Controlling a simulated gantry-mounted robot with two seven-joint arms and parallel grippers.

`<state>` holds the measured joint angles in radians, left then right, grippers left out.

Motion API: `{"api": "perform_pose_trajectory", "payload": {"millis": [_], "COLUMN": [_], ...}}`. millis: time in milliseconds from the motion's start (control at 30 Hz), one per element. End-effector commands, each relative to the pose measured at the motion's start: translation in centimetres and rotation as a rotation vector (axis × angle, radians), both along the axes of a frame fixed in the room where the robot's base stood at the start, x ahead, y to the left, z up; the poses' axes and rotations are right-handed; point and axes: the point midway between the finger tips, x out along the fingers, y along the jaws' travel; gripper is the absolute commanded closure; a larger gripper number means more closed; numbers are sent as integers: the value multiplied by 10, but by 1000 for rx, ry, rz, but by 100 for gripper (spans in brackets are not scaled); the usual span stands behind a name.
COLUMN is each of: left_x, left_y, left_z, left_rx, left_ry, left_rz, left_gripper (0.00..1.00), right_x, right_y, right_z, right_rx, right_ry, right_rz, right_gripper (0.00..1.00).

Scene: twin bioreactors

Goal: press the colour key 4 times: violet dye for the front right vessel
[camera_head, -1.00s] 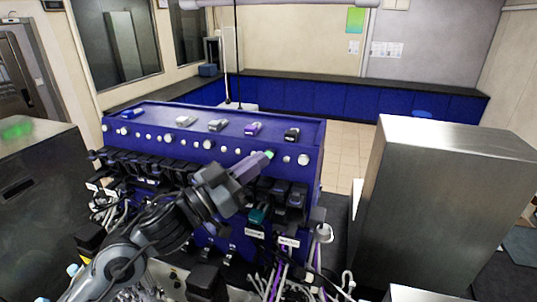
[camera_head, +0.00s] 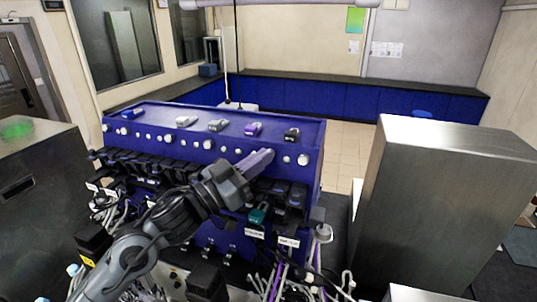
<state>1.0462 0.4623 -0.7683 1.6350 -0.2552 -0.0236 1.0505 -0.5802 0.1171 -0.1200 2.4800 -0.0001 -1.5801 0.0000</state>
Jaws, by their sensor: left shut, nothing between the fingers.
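The blue bioreactor console (camera_head: 312,135) stands in the middle, with a row of pale round buttons on its front face. My left gripper (camera_head: 268,156) is shut and empty, its purple-grey fingers pointing up and right at the right part of this row. A pale button (camera_head: 287,160) shows just right of the fingertips, and a larger pale knob (camera_head: 303,159) beyond it. The fingers hide the panel behind them, and I cannot tell whether the tips touch a button. A violet block (camera_head: 253,129) sits on the console top. My right gripper is not in view.
Dark pump-like units and many tubes crowd the console front below the buttons. A teal part (camera_head: 258,216) sits below my gripper. A tall steel cabinet (camera_head: 438,200) stands at right and another steel box (camera_head: 35,190) at left. Tiled floor (camera_head: 345,150) shows behind.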

Motion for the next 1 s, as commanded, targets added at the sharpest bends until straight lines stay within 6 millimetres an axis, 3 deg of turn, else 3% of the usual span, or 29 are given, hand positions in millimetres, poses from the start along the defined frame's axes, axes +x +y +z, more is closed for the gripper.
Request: {"api": "perform_pose_trajectory", "payload": {"millis": [567,1000], "left_x": [8,-20], "left_y": [-3,7], "left_z": [-2,6], "left_rx": [1,1], "left_ry": [-1,1], "left_rz": [0,0], "left_gripper": [100,100], "right_x": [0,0], "right_y": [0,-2], "right_z": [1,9], "right_rx": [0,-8], "right_ry": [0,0], "right_rz": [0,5], "right_gripper": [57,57]}}
